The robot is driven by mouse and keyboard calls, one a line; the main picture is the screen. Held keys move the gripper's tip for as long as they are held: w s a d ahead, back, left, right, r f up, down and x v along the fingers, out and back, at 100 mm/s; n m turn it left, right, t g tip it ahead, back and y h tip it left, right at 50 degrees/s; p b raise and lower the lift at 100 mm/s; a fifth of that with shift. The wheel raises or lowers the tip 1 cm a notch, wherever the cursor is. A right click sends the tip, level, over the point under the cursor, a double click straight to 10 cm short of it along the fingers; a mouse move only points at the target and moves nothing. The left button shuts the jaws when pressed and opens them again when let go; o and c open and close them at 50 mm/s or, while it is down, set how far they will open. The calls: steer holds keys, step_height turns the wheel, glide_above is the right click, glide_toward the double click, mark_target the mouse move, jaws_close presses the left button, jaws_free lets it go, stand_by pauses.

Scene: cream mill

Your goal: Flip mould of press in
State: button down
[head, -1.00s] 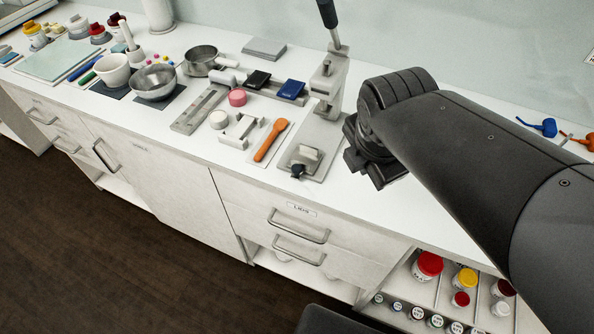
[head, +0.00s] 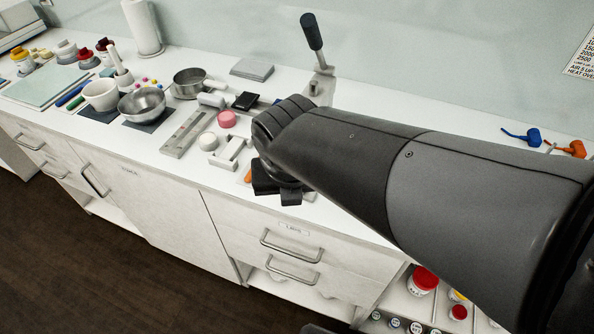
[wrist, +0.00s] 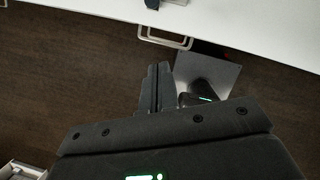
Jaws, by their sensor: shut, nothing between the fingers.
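The press stands on the counter; in the head view its dark lever handle (head: 312,32) and the top of its grey frame (head: 321,86) show behind my arm. The press's base and mould are hidden there by my arm. In the wrist view a small dark knob (wrist: 152,4) shows at the top edge over the counter's front; it looks like the mould's handle, but most of it is cut off. My gripper (head: 289,195) is at the counter's front edge in the head view. Its fingers (wrist: 155,88) are shut and empty in the wrist view, pointing toward the counter, apart from the knob.
On the counter (head: 185,170) left of my arm are a white bracket (head: 229,153), a pink puck (head: 227,119), a grey bar mould (head: 188,134) and steel bowls. Drawers with a protruding handle (head: 290,246) lie below. The floor in front is free.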

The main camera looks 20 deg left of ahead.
steer(key=x, duration=0.3)
steer(key=w+x, duration=0.1)
steer(key=x, duration=0.3)
steer(key=w+a+r+x, duration=0.1)
steer(key=x, duration=0.3)
steer(key=shift+w+a+f, duration=0.15)
steer(key=shift+w+f, duration=0.1)
steer(key=shift+f, duration=0.05)
steer(key=shift+w+a, duration=0.2)
steer(key=shift+w, duration=0.2)
steer(key=w, duration=0.8)
